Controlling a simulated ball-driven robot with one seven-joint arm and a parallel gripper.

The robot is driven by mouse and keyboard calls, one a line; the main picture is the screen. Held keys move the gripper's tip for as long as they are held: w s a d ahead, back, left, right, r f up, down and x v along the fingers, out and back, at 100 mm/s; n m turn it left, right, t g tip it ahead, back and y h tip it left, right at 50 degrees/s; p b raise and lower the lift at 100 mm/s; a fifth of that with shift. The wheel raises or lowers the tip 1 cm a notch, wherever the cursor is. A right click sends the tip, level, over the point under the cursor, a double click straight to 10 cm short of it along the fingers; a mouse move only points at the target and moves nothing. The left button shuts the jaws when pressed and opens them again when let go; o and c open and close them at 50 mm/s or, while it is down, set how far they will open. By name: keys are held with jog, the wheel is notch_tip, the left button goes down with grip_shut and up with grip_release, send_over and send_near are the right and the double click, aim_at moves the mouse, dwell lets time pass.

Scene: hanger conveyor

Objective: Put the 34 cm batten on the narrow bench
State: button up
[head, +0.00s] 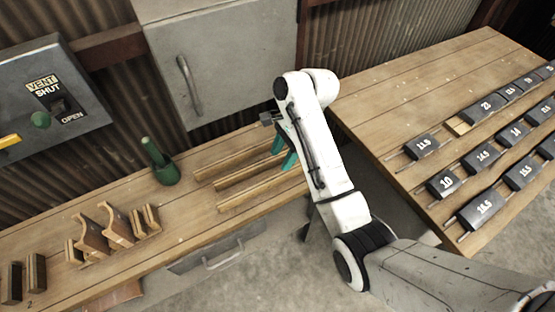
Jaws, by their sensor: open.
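Three light wooden battens lie side by side on the left wooden bench (215,228), the narrower of the two work surfaces in view: a back one (228,160), a middle one (245,175) and a front one (255,192). No length marks can be read, so I cannot tell which is 34 cm. My gripper (284,153) has teal fingers, spread apart and open, over the right ends of the battens. My arm and fingers partly cover those ends. I cannot tell whether a finger touches a batten.
Wooden holders (118,226) and small blocks (37,273) stand farther left. A grey cabinet (225,55) and switch box (50,95) are behind. The right table (400,100) carries numbered dark blocks (483,157); its back left is clear.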

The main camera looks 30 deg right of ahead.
jog(key=shift+d+r, duration=0.2)
jog(key=shift+r, duration=0.2)
jog(key=s+d+f+n+h, duration=0.1)
jog(key=s+f+n, duration=0.3)
jog(key=s, duration=0.4)
jog(key=s+f+n+h, duration=0.1)
jog(key=s+f+n, duration=0.3)
jog(key=s, duration=0.5)
jog(key=s+d+r+n+t+h, duration=0.1)
jog(key=s+d+r+n+h, duration=0.1)
jog(key=s+n, duration=0.7)
jog(key=s+r, duration=0.1)
jog(key=s, duration=0.3)
jog(key=shift+s+d+h, duration=0.2)
jog(key=shift+h, duration=0.2)
jog(key=shift+f, duration=0.1)
